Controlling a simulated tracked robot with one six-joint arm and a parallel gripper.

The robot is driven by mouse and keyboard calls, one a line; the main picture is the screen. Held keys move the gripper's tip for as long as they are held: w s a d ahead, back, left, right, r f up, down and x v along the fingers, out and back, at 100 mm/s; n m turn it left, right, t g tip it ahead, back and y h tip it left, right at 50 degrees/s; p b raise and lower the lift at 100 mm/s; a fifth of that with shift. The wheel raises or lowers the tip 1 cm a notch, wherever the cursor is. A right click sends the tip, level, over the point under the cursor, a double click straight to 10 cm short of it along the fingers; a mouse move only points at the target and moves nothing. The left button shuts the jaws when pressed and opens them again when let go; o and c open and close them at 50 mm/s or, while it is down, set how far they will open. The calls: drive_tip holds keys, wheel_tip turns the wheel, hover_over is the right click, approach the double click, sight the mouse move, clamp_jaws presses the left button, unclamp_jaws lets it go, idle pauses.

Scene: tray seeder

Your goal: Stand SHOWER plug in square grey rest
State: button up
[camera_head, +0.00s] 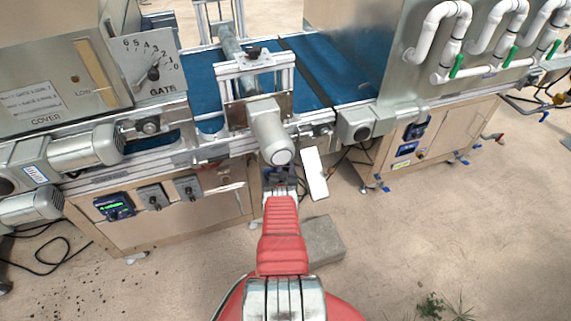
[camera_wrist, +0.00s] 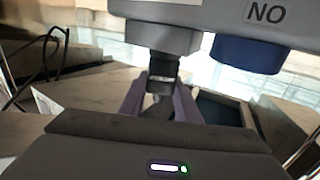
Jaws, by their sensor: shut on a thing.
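My gripper (camera_wrist: 158,104) is shut on a dark plug (camera_wrist: 160,72), between its two purple-grey fingers in the wrist view. No SHOWER lettering is readable. A dark, square, open-topped recess with a pale rim (camera_wrist: 243,112) lies right of the fingers; it may be the square grey rest. In the head view my gripper (camera_head: 280,181) is at the machine's front, below the grey motor, and the plug is not clear there.
A grey housing marked NO (camera_wrist: 225,12) hangs above the fingers, with a blue round fitting (camera_wrist: 248,54) right of the grey socket. In the head view, the grey motor (camera_head: 270,135), a white board (camera_head: 314,174) and a grey block (camera_head: 324,240) are close by. Open floor lies right.

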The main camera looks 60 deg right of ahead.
drive_tip(key=shift+f, duration=0.3)
idle(0.6)
drive_tip(key=o, duration=1.2)
drive_tip(key=shift+a, duration=0.2)
drive_tip(key=v, duration=1.3)
drive_tip(key=shift+a, duration=0.2)
